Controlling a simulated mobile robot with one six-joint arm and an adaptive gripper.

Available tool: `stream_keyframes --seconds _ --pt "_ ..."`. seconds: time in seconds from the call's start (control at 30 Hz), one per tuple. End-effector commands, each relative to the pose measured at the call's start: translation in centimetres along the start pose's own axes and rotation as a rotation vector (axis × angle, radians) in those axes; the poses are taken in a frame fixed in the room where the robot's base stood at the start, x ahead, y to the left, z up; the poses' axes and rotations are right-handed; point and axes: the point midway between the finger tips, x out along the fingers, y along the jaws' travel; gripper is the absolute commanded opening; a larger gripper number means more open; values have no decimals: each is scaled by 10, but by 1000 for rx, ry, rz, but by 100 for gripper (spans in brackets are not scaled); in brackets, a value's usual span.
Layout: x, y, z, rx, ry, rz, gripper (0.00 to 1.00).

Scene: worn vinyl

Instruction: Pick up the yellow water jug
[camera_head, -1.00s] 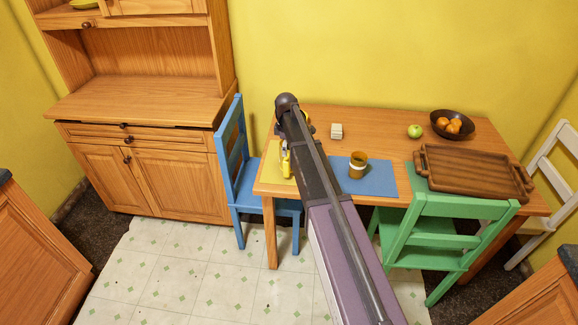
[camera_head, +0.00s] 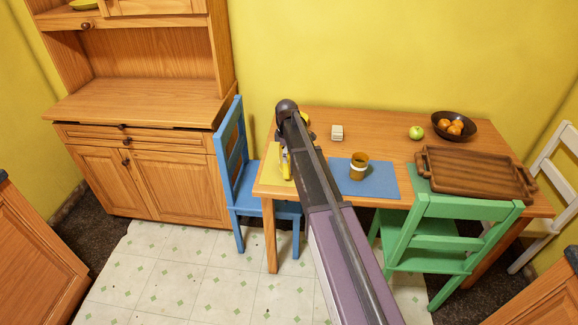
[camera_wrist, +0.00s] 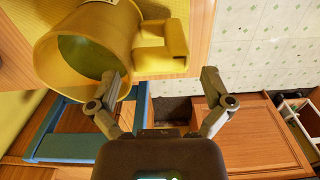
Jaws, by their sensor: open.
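The yellow water jug (camera_wrist: 85,35) fills the upper left of the wrist view, its open rim turned toward me and its handle (camera_wrist: 176,42) standing out to the right. My gripper (camera_wrist: 161,80) is open and empty. Its left fingertip overlaps the jug's rim in the picture, and its right fingertip is just below and right of the handle. I cannot tell whether either finger touches. In the head view my arm hides most of the jug; a yellow part (camera_head: 285,163) shows beside the arm at the table's left end.
The wooden table (camera_head: 385,135) also holds a brown cup (camera_head: 359,161) on a blue mat, a small pale block (camera_head: 337,132), a green apple (camera_head: 416,132), a fruit bowl (camera_head: 440,118) and a wooden tray (camera_head: 475,172). A blue chair (camera_head: 231,130) stands at the left end, a green chair (camera_head: 455,208) in front.

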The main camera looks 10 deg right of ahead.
Motion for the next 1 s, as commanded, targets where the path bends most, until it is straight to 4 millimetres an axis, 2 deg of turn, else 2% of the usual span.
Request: stream_keyframes --seconds 0.1,0.4,1.0 --pt "14 -2 1 0 0 0 100" --pt "32 -2 1 0 0 0 100" --pt "33 -2 1 -1 0 0 100"
